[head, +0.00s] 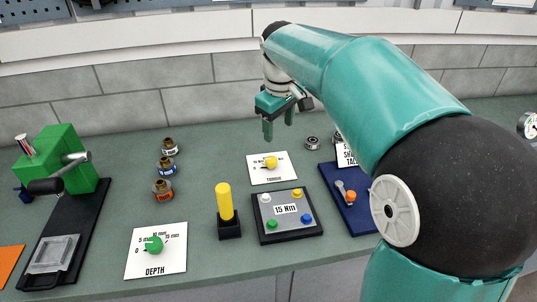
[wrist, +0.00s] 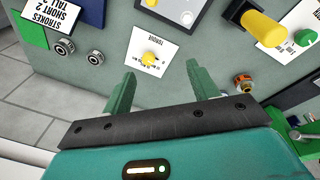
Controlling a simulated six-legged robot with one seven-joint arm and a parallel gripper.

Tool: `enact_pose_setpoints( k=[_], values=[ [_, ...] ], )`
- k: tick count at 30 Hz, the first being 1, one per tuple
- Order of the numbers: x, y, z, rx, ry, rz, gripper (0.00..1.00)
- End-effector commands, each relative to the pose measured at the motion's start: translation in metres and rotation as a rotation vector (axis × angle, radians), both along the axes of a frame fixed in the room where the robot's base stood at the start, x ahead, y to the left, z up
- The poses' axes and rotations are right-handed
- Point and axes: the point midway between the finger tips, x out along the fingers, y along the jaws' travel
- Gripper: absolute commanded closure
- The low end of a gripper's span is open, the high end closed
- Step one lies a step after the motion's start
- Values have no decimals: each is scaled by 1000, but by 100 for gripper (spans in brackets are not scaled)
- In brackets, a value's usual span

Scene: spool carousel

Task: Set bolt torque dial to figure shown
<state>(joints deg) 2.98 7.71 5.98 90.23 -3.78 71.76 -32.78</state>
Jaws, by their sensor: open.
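The torque dial is a yellow knob (head: 271,162) on a white card (head: 258,178) marked TORQUE, at the middle of the bench. In the wrist view the knob (wrist: 149,58) and its card (wrist: 158,40) lie beyond the fingertips. A dark board with a grey face (head: 268,224) carries a label (head: 286,209) reading "15 Nm", in front of the dial. My gripper (head: 279,128) is open and empty, above and behind the dial, with fingers pointing down. It also shows in the wrist view (wrist: 160,82). The card's scale figures are too small to read surely.
A green DEPTH knob (head: 153,244) on a white card stands front left. A yellow post (head: 224,202) rises beside the label board. Several spools (head: 163,190) and a green press (head: 66,158) are to the left. A blue board (head: 343,211) and bearings (head: 312,142) lie right.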

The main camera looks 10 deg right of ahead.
Motion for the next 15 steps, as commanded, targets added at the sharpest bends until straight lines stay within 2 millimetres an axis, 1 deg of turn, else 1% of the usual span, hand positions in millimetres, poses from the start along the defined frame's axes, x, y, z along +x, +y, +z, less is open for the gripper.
enact_pose_setpoints(
  k=[1,6,11,15],
  values=[
    [13,0,-5,-2,16,22,41],
    [51,-1,-20,-7,62,109,41],
    [84,-4,-40,-8,106,186,41],
    [110,-6,-59,-4,141,253,41]
  ],
)
